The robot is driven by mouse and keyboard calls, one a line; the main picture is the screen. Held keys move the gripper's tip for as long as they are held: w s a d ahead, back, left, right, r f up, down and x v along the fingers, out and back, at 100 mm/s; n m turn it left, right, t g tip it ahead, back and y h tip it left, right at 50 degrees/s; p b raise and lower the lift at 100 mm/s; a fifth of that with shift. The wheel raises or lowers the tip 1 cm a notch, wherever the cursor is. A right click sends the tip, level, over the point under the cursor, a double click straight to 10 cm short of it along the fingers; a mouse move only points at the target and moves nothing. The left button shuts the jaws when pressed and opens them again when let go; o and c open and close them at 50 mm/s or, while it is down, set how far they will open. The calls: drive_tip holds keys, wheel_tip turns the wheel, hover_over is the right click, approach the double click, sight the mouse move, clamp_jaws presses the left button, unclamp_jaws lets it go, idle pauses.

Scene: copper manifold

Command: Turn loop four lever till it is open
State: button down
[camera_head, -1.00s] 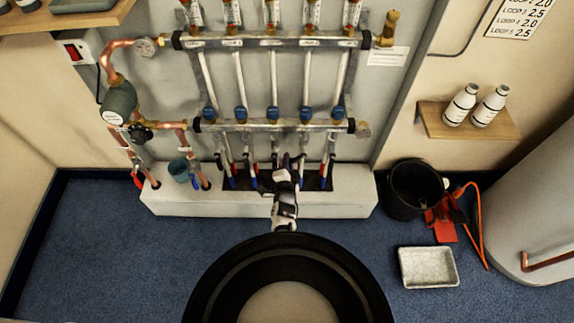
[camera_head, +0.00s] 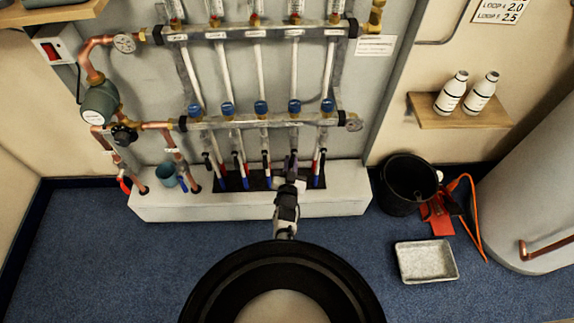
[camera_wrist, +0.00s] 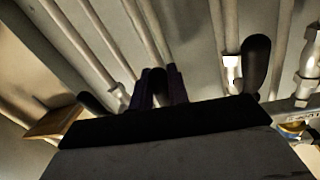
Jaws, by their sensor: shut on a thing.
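The manifold's lower bar (camera_head: 225,122) carries a row of blue-capped valves, with pipes and small dark-ended levers below. My gripper (camera_head: 291,165) is at the fourth set from the left and hides most of the lever there. In the wrist view my gripper's two purplish fingers (camera_wrist: 159,88) are closed around a dark lever end (camera_wrist: 157,82), which I take to be the loop four lever. The lever's angle is hard to tell. A neighbouring black lever (camera_wrist: 256,62) stands apart to the right of the fingers, and another dark lever end (camera_wrist: 92,102) is to the left.
The pipes rise from a white plinth (camera_head: 250,207). A black bucket (camera_head: 402,190), red dustpan (camera_head: 437,217) and grey tray (camera_head: 426,262) are on the floor at right. Blue carpet is clear at left.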

drive_tip(key=shift+w+d+n+b, duration=0.1)
drive_tip(key=shift+d+n+b, duration=0.45)
drive_tip(key=shift+n, duration=0.55)
drive_tip(key=shift+d+r, duration=0.1)
drive_tip(key=shift+r, duration=0.05)
drive_tip(key=c, duration=1.4)
unclamp_jaws()
drive_tip(key=shift+s+f, duration=0.2)
